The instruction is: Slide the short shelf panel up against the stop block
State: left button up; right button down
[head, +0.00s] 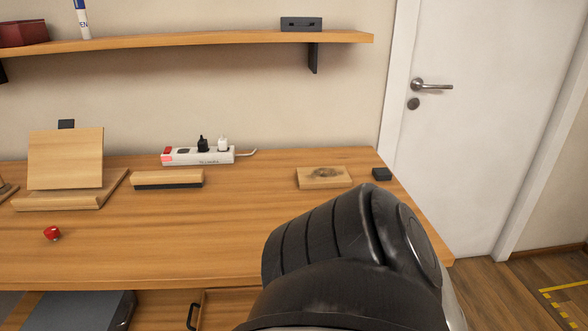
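The short shelf panel (312,180), a small light wooden board with a dark knot, lies flat on the right part of the desk. The stop block (382,174) looks to be the small black block to its right, near the desk's right edge. A strip of bare desk shows between them, so they are apart. Neither of my grippers shows. A large black link of my own arm fills the lower middle and hides part of the desk's front edge.
The wooden desk (230,235) has clear room in its middle. A power strip (190,158) with plugs, a brush-like wooden block (167,179), a tilted wooden stand (65,160) and a small red object (52,233) occupy the left. A wall shelf (200,40) hangs above.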

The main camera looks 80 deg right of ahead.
aim_at(326, 176)
jog(key=k, duration=0.95)
jog(key=z, duration=0.6)
